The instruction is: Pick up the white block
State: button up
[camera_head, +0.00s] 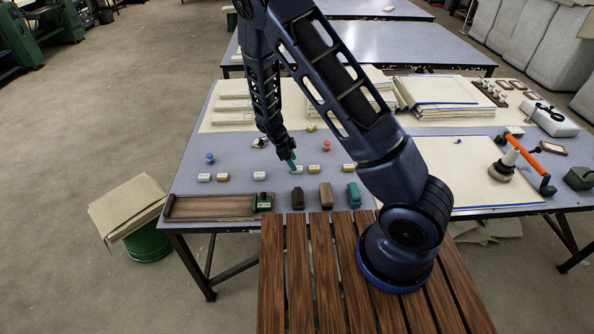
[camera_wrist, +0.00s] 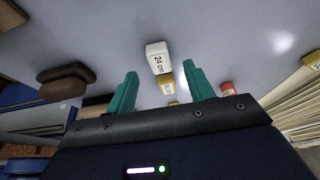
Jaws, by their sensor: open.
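In the wrist view a white block (camera_wrist: 158,57) marked "24 cm" lies on the grey tabletop, just beyond the gap between my two teal fingers. In the head view a white block (camera_head: 298,169) sits right at my fingertips, partly hidden by them. My gripper (camera_head: 292,163) points down at the table there. In the wrist view my gripper (camera_wrist: 160,69) is open, with nothing held between the fingers. I cannot tell its exact height above the table.
Small pale blocks (camera_head: 222,177) lie to the left; yellowish blocks (camera_head: 314,168) lie to the right. A blue peg (camera_head: 210,158) and a red peg (camera_head: 326,145) stand behind. Brown blocks (camera_head: 326,195), a green block (camera_head: 353,196) and a wooden tray (camera_head: 210,207) line the front edge.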

jog(key=x, duration=0.3)
jog(key=shift+d+f, duration=0.15)
jog(key=shift+f, duration=0.05)
jog(key=shift+c, duration=0.4)
jog(key=c, duration=1)
jog(key=shift+o, duration=0.2)
notch_tip(320, 180, up, 20)
